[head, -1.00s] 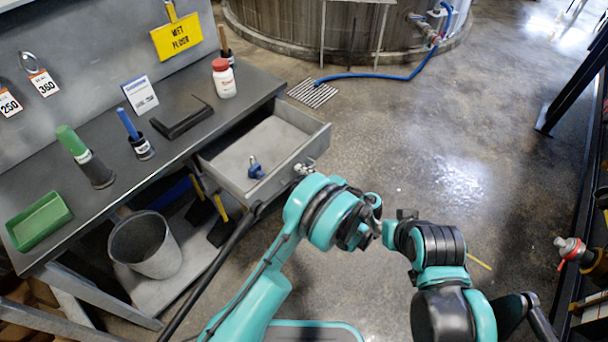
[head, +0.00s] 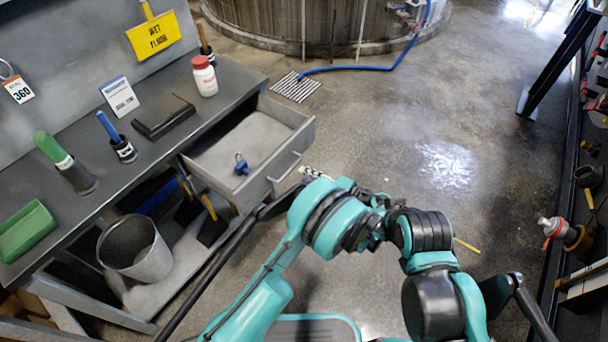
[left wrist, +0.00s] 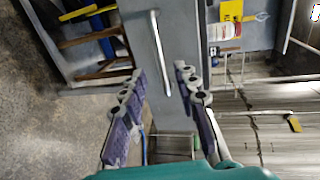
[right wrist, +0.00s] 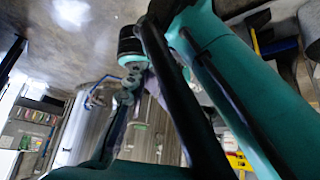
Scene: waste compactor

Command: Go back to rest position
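My left gripper (left wrist: 160,115) is open in the left wrist view, with nothing held between its spread fingers. Past the fingers shows the grey drawer front with its bar handle (left wrist: 160,60). In the head view the left gripper is mostly hidden behind my teal arm, just right of the open drawer (head: 303,137). My right gripper (right wrist: 128,100) shows edge-on in the right wrist view, partly covered by dark and teal arm links; its opening is not clear. Both arms are bent in front of my body.
A blue padlock-like object (head: 241,168) lies in the drawer. The workbench (head: 150,165) carries a green tray (head: 27,232) and a white bottle (head: 205,78). A grey bin (head: 135,250) stands below.

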